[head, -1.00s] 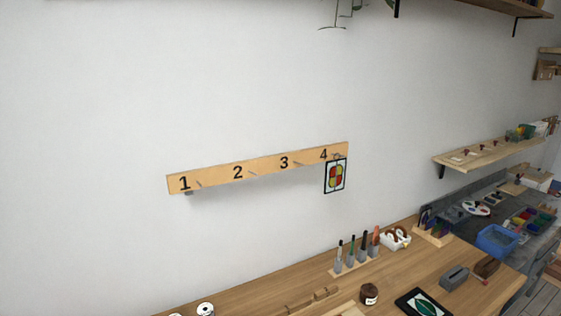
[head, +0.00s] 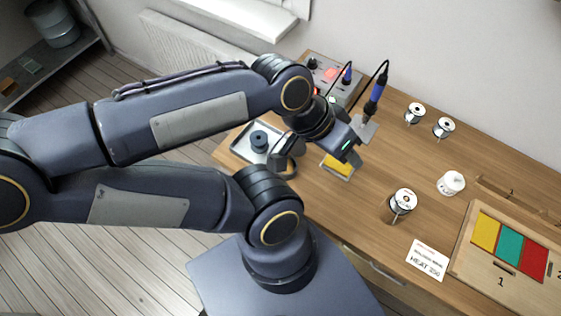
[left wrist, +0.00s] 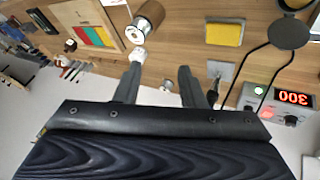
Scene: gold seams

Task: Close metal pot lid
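My left gripper (head: 348,146) is over the desk near the yellow sponge (head: 338,166). In the left wrist view its fingers (left wrist: 160,70) are apart with nothing between them. My right gripper is out of view.
A soldering iron (head: 376,92) with a looping cord stands by a control box (head: 330,72). A metal-topped spool (head: 402,202), white jar (head: 451,183), card (head: 427,260) and wooden board (head: 465,262) lie to the right. Bare desk separates sponge and spool.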

